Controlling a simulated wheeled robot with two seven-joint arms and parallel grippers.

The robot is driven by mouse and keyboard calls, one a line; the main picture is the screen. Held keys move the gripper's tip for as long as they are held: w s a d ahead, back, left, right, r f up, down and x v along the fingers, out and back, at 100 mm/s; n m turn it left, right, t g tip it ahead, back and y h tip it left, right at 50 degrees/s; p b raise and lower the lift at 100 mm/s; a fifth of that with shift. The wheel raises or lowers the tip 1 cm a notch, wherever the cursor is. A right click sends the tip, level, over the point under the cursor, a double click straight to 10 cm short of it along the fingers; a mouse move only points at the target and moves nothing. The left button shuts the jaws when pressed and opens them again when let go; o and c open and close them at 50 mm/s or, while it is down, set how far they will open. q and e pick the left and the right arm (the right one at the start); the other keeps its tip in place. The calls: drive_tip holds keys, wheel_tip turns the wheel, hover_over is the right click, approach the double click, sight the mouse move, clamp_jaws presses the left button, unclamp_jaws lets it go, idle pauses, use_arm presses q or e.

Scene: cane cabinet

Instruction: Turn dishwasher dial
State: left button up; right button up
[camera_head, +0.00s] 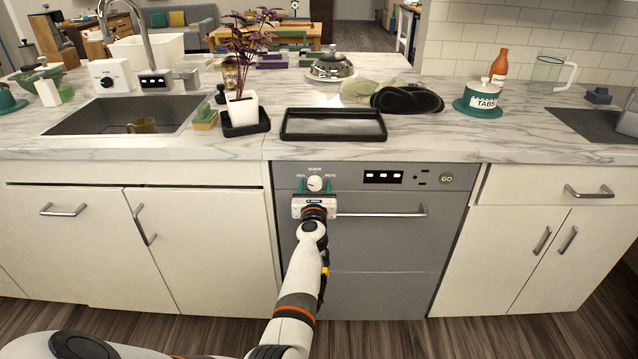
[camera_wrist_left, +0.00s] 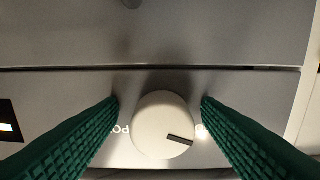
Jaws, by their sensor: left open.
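The dishwasher (camera_head: 385,240) is a grey front set under the counter. Its round white dial (camera_head: 315,184) sits at the upper left of its panel, with small lettering around it. My left gripper (camera_head: 316,188) is at the panel with its green fingers open, one on each side of the dial. In the left wrist view the dial (camera_wrist_left: 163,125) lies between the two green finger pads, with a visible gap on each side. Its dark pointer mark points to the lower right in that view. My right gripper is not in view.
The dishwasher's bar handle (camera_head: 385,213) runs just right of my left gripper. A black tray (camera_head: 333,138) lies on the marble counter above.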

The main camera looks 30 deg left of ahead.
use_arm(q)
drive_tip(key=shift+s+r, duration=0.15)
drive_tip(key=shift+s, duration=0.05)
drive_tip(key=shift+c, duration=0.3)
drive_tip(key=c, duration=0.9)
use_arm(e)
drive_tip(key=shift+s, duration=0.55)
